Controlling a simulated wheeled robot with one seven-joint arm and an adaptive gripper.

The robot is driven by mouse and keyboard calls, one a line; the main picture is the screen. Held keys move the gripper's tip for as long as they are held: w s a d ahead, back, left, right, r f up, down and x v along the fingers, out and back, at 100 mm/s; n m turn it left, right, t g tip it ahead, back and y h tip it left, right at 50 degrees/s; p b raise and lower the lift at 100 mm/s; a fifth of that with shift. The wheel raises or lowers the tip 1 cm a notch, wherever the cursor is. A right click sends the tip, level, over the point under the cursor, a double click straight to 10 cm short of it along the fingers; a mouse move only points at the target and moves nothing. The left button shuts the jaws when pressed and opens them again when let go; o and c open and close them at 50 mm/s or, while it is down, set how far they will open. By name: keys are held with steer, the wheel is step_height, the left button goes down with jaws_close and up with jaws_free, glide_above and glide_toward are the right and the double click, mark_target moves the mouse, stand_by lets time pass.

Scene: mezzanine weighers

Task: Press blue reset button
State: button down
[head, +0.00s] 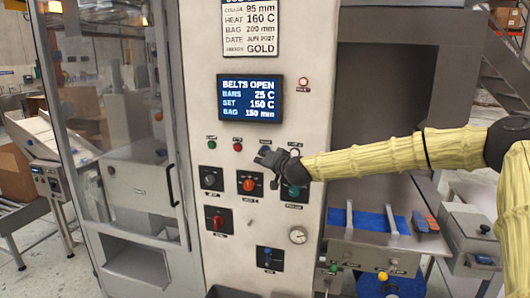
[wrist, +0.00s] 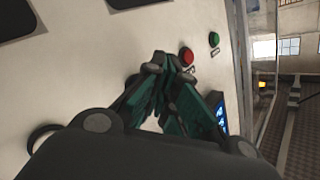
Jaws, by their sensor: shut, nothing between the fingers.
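My gripper (head: 263,156) is shut and empty, close in front of the pale control panel (head: 230,268), just right of a red button (head: 237,147). In the wrist view its closed fingertips (wrist: 169,64) lie near the panel face, beside the red button (wrist: 187,56), with a green button (wrist: 214,39) beyond. I cannot tell whether the fingertips touch the panel. No blue button shows clearly; my gripper covers part of the button row. A blue switch (head: 267,254) sits low on the panel, its label too small to read.
A screen (head: 250,99) above reads BELTS OPEN. A glass door (head: 110,110) stands left. A blue-topped shelf (head: 365,220) lies right, under my arm.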

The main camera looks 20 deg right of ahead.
steer(key=shift+w+d, duration=0.1)
steer(key=shift+w, duration=0.05)
stand_by(0.3)
steer(key=shift+w+d, duration=0.1)
steer(key=shift+w, duration=0.1)
steer(key=shift+w+d+r+b, duration=0.1)
steer(key=shift+w+d+b, duration=0.15)
steer(key=shift+w+b, duration=0.15)
stand_by(0.9)
steer(key=shift+s, duration=0.15)
steer(key=shift+s+a, duration=0.5)
steer(key=shift+s, duration=0.15)
stand_by(0.3)
steer(key=shift+s+a, duration=0.7)
steer(key=shift+s, duration=0.35)
steer(key=shift+s+a, duration=0.7)
steer(key=shift+s, duration=0.35)
